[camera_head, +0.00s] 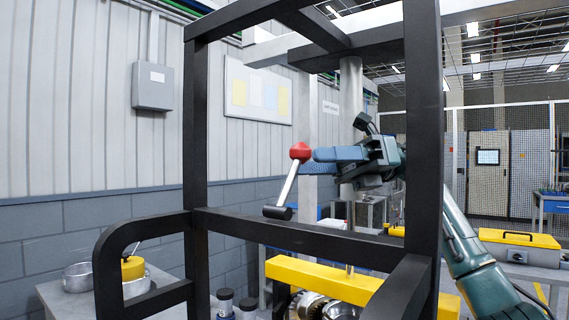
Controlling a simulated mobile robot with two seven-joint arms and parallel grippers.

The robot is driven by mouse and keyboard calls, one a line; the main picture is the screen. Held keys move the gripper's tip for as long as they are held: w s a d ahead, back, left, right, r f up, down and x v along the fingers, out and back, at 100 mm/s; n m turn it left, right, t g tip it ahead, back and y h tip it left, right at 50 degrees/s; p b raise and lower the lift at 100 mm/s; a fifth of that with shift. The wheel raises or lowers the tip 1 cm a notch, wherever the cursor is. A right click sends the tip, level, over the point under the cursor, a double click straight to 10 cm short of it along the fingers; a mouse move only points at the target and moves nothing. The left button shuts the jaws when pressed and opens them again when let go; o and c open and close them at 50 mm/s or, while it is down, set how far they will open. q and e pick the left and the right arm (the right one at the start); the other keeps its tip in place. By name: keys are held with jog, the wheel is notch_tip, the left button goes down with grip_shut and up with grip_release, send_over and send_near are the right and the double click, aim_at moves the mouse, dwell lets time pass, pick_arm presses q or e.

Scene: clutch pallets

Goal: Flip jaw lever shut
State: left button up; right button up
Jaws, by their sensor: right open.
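The jaw lever (287,184) is a silver rod with a red ball knob (300,151), rising from a black pivot (277,213) and leaning slightly right. My right gripper (313,161) is beside the knob on its right, its blue fingers pointing left. It is open and holds nothing. The fingertips come close to the knob; I cannot tell whether they touch it. A yellow beam (335,280) lies below, partly hidden by the black frame, with metal clutch parts (325,308) under it. My left gripper is not in view.
A black frame (196,130) stands close in front, its uprights and rails crossing the view. A table at lower left holds metal bowls (78,277) and a yellow-topped item (132,268). A yellow-lidded case (520,247) is at right.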

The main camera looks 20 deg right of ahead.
aim_at(302, 162)
jog(key=a, duration=0.3)
jog(key=s+a, duration=0.1)
jog(key=a, duration=0.1)
jog(key=shift+a, duration=0.35)
jog(key=shift+c, duration=0.4)
grip_shut()
